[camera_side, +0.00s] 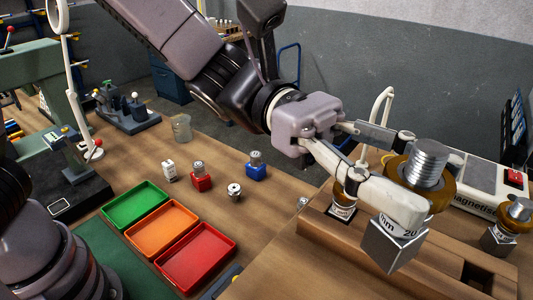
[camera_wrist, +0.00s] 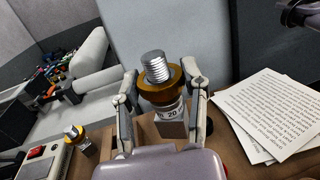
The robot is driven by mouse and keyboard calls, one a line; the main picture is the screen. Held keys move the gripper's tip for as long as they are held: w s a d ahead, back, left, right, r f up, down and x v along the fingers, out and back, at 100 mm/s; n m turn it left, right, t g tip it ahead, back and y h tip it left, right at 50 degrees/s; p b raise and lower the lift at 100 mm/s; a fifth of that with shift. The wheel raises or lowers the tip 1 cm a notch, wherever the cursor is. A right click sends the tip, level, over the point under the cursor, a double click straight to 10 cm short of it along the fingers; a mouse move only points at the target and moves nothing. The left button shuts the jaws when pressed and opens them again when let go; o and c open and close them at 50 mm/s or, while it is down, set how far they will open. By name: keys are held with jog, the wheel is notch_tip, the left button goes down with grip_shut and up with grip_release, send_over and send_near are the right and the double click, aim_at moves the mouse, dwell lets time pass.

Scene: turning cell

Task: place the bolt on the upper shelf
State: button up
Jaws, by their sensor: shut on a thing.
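My gripper (camera_side: 428,185) is shut on a bolt (camera_side: 428,163) with a silver threaded top, a brass-coloured collar, a white band marked 20 and a square metal base. The bolt is upright, base down, above a wooden rack (camera_side: 385,265) in the side view. In the wrist view the bolt (camera_wrist: 156,68) is between both fingers of my gripper (camera_wrist: 162,88). I cannot tell whether its base touches the wood. No separate upper shelf can be made out with certainty; the rack has a raised part and a square hole.
A similar bolt (camera_side: 500,236) stands at the right of the rack, and another is partly hidden behind my finger. A white magnetiser box (camera_side: 480,182) is behind. Green, orange and red trays (camera_side: 195,256) and several small parts are on the left table. Papers (camera_wrist: 270,112) lie at right.

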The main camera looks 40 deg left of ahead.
notch_tip(320, 180, down, 15)
jog(key=shift+r, duration=0.15)
dwell(0.4)
jog(key=o, duration=1.2)
